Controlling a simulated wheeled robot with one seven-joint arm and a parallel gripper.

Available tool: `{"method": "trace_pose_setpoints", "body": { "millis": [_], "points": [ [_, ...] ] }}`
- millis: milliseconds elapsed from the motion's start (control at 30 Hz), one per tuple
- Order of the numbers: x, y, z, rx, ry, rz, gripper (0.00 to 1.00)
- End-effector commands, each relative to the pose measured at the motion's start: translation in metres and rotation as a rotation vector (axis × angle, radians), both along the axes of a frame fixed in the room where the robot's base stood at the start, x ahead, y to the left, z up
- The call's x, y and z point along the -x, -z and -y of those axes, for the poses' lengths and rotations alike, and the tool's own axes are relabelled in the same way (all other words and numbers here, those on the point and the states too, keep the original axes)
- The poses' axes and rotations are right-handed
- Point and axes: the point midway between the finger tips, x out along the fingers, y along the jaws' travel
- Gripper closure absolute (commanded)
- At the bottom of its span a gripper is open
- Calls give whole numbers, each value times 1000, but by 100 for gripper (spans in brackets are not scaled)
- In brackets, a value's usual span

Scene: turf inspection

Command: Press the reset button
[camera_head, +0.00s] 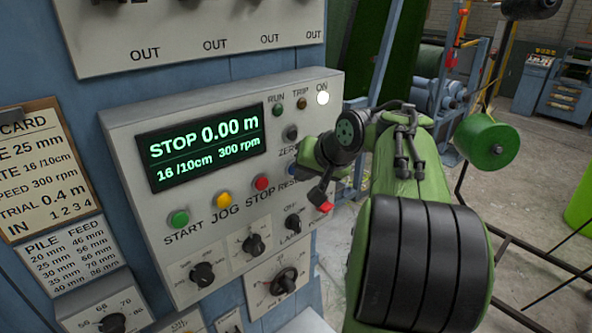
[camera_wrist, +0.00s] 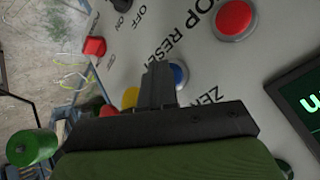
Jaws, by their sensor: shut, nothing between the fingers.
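The reset button is a round blue button with a pale ring (camera_wrist: 180,75), beside the lettering RESET in the wrist view. My gripper (camera_wrist: 158,68) is shut and empty, its dark fingers pointing at the panel just left of the blue button. The fingers overlap the button's left edge in the picture; I cannot tell whether they touch it. In the head view my arm's end is close in front of the control panel (camera_head: 130,135) and hides most of the area around the RESET label.
The red stop button (camera_head: 262,183) is near the reset button, with a yellow jog button (camera_head: 222,200) and green start button (camera_head: 179,218) farther left. The display (camera_head: 205,145) reads STOP 0.00 m. The on lamp (camera_head: 322,97) is lit white. Knobs sit below.

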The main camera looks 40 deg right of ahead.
Motion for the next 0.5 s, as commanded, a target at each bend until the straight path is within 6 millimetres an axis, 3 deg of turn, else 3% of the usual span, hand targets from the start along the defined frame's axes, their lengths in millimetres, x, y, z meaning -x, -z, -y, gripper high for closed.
{"method": "trace_pose_setpoints", "body": {
  "millis": [233,500],
  "points": [
    [14,1,0,0,0,0,100],
    [15,1,0,0,0,-1,100]
  ]
}}
